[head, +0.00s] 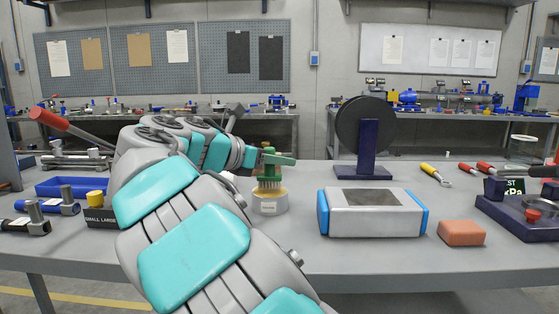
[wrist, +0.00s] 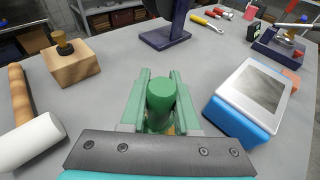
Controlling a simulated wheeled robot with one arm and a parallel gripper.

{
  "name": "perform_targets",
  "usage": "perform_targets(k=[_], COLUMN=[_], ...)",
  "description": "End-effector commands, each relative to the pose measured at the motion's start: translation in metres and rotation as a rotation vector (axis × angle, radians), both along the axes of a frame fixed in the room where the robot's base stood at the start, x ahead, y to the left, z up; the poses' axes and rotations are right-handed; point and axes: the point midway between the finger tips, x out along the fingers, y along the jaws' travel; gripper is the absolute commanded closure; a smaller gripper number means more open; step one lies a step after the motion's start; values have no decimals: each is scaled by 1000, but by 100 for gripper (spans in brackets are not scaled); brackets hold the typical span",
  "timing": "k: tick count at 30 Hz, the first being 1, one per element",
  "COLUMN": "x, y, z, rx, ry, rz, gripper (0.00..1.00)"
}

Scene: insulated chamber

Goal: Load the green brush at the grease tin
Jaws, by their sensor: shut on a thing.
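My gripper (head: 272,158) is shut on the green brush (head: 268,180), which it holds upright with the bristles down. In the wrist view the brush's round green handle (wrist: 161,98) stands between the two green fingers (wrist: 160,76). The grease tin (head: 270,204), a short pale can with a label, stands on the bench directly below the brush. The bristles are at the tin's mouth; I cannot tell how deep they reach. In the wrist view the tin is mostly hidden under the gripper.
A grey box with blue ends (head: 372,212) stands to the right, with an orange block (head: 461,233) beyond it. A dark wheel on a stand (head: 362,130) is behind. In the wrist view a wooden block (wrist: 75,63) and a white-headed mallet (wrist: 30,140) lie left.

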Motion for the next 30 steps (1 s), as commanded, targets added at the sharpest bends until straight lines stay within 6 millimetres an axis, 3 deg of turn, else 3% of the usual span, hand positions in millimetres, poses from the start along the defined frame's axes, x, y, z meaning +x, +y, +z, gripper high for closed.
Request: perform_targets(k=[30], x=[0], y=[0], z=[-8], rx=[0], ry=[0], rz=[0], gripper=[100])
